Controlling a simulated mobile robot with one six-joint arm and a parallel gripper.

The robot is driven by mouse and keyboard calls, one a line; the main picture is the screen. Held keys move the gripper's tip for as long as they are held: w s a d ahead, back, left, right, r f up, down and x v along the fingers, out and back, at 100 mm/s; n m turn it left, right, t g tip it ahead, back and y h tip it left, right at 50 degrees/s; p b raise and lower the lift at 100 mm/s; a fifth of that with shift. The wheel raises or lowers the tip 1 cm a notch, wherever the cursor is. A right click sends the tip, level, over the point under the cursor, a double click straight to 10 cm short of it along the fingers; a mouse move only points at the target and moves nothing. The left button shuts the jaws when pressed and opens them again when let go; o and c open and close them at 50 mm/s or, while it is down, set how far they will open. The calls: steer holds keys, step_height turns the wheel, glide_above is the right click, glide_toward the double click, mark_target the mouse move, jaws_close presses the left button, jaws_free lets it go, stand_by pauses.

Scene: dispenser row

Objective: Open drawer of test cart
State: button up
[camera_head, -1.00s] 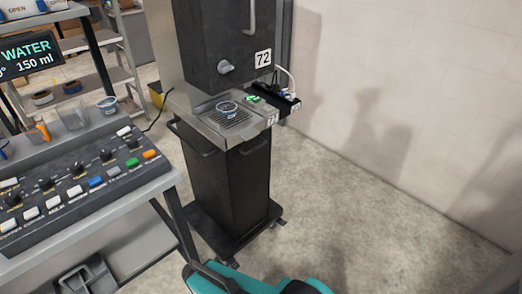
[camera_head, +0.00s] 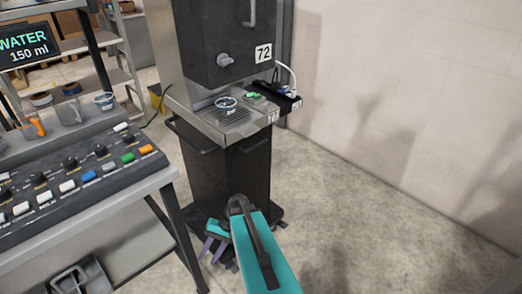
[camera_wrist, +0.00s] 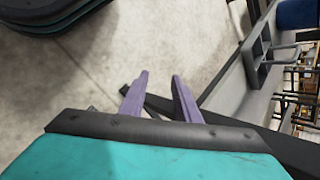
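The grey cart with a button panel (camera_head: 85,168) stands at the left in the head view. A drawer-like box with a dark handle (camera_head: 72,280) shows below its top at the bottom left edge, partly cut off. A grey frame-shaped handle (camera_wrist: 262,62) also shows at the right in the wrist view. My gripper (camera_head: 212,248) is low, right of the cart's leg and in front of the dispenser stand. In the wrist view, my gripper's two purple fingers (camera_wrist: 158,92) are apart with nothing between them. They are clear of the handle.
The black dispenser stand (camera_head: 240,170) numbered 72 stands behind my gripper, with a cup (camera_head: 226,104) on its tray. The cart's dark leg (camera_head: 182,235) is just left of my gripper. Open floor (camera_head: 370,220) lies to the right, up to a pale wall (camera_head: 410,80).

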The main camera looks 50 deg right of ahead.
steer(key=w+d+r+m+t+b, duration=0.2)
steer(key=d+r+t, duration=0.2)
steer(key=d+r, duration=0.45)
steer(key=w+d+r+m+t+b, duration=0.1)
steer(key=d+r+m+t, duration=0.15)
steer(key=d+r, duration=0.65)
steer(key=s+d+r+t+h+b, duration=0.1)
steer(key=s+d+r+t, duration=0.2)
steer(key=s+d+r, duration=0.2)
steer(key=s+d+r+m+t+h+b, duration=0.1)
steer(key=s+d+r+t, duration=0.3)
steer(key=d+r, duration=0.6)
steer(key=s+d+b, duration=0.1)
steer(key=s+d, duration=0.1)
steer(key=d, duration=0.3)
steer(key=shift+s+d+r, duration=0.25)
steer(key=shift+d+r, duration=0.1)
steer(key=shift+r, duration=0.05)
steer(key=shift+w+m+t, duration=0.1)
steer(key=shift+m+t, duration=0.15)
steer(key=x, duration=1.3)
steer(key=shift+w+a+f, duration=0.2)
steer(key=shift+w, duration=0.05)
